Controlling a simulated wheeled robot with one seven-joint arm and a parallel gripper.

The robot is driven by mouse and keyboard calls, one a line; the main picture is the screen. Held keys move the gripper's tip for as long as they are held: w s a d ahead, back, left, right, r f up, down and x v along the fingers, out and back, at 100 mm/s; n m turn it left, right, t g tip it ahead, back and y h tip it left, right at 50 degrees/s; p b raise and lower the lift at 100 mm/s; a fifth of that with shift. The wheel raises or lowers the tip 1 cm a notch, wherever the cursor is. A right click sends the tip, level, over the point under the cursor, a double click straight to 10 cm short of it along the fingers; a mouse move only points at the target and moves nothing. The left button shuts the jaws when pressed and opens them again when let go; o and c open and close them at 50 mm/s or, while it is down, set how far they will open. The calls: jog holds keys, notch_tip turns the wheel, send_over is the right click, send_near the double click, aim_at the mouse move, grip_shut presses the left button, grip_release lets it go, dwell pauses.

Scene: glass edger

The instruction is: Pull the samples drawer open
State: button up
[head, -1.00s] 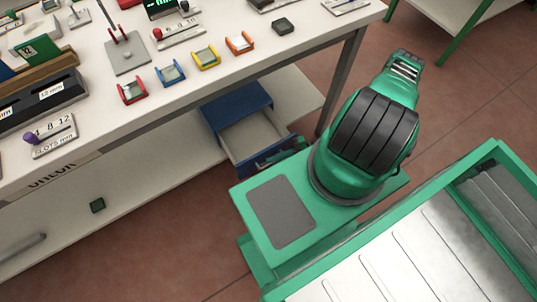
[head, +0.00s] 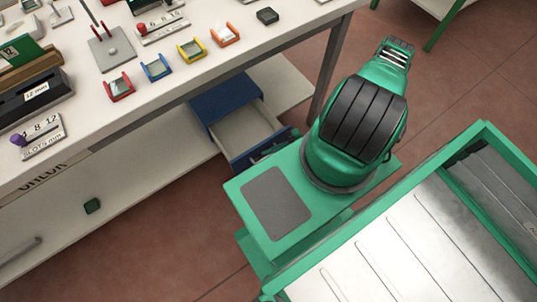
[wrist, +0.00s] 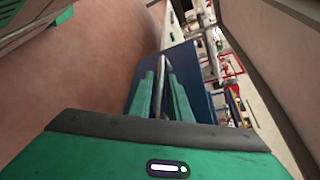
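The samples drawer (head: 245,133) is a blue box with a pale inside, and it stands partly pulled out of its blue housing (head: 226,99) on the shelf under the bench. Its blue front also shows in the wrist view (wrist: 187,62). My gripper (wrist: 160,80) has its two green fingers on either side of the drawer's grey bar handle (wrist: 164,63), close against it, and looks shut on it. In the head view the gripper is mostly hidden behind my own arm and base, beside the drawer front.
The white bench (head: 150,100) above holds several small coloured trays, such as a yellow one (head: 191,49). A grey bench leg (head: 328,80) stands right of the drawer. A dark green block (head: 92,206) lies on the lower shelf (head: 150,175). Red floor is open in front.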

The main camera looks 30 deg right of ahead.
jog(key=v, duration=1)
jog(key=shift+s+d, duration=0.1)
jog(key=shift+s, duration=0.05)
